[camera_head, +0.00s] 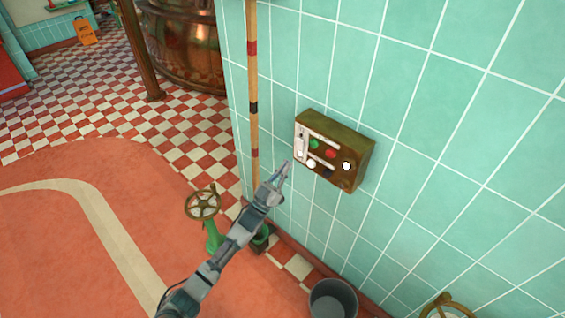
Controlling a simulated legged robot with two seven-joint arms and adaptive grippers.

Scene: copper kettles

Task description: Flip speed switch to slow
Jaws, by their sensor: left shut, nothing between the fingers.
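A brass-brown control box (355,177) is mounted on the teal tiled wall, right of the picture's middle. Its pale front panel carries a green button (315,144), a red button (331,153), white knobs and a dark part at the lower edge. A white switch (300,143) sits at the panel's left end; its setting and any labels are too small to read. My left gripper (284,170) is shut and empty. Its tips show just below and left of the panel; I cannot tell whether they touch it. My right gripper is not in view.
A striped vertical pole (252,90) stands left of the box. A handwheel (202,204) on a green valve is below left. A grey bucket (333,300) stands on the floor below. A copper kettle (190,45) is at the back. Open floor lies to the left.

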